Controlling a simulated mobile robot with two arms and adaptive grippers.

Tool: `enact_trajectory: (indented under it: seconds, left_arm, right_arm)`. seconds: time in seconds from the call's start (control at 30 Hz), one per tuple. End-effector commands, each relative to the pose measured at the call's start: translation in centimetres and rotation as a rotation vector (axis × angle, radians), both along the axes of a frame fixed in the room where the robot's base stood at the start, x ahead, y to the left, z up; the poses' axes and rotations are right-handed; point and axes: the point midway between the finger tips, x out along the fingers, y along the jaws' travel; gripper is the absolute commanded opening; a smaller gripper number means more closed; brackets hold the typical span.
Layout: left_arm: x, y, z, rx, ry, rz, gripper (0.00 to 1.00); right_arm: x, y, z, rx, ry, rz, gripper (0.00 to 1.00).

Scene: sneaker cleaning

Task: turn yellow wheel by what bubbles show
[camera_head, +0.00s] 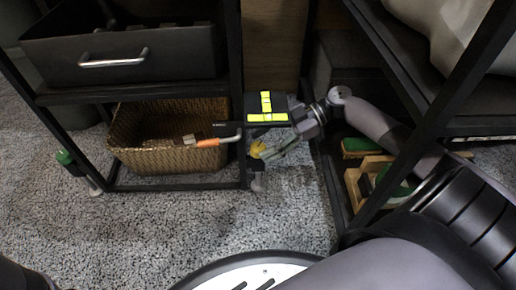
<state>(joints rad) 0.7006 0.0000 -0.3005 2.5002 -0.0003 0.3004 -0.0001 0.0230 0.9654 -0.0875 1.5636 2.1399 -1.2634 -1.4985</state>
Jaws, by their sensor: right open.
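A small yellow part, which looks like the yellow wheel (257,149), is low beside the black rack's front leg, right of the wicker basket. My right gripper (268,155) is open, with its fingers at the wheel's right side and partly in front of it. I cannot tell whether they touch it. A grey bent pipe with an orange end (208,143) reaches left from near the wheel, over the basket. No bubbles can be made out. My left gripper is not in view.
The wicker basket (170,162) stands under a black drawer (130,58) in the rack. A black block with yellow strips (266,108) is just above my right gripper. Green-and-wood brushes (358,146) lie at right. Grey carpet (200,215) in front is clear.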

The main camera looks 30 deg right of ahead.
Motion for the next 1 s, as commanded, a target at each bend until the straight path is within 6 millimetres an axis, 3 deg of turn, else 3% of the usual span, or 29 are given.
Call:
enact_trajectory:
  seconds: [0.2,0.53,1.0]
  left_arm:
    - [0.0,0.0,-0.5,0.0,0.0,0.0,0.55]
    - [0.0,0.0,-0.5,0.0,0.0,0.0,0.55]
    - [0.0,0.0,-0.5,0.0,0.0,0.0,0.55]
  right_arm:
    - [0.5,1.8,-0.8,0.001,-0.002,-0.001,0.55]
    - [0.6,2.0,-0.8,0.0,0.0,-0.001,0.55]
    - [0.6,2.0,-0.9,0.0,0.0,-0.001,0.23]
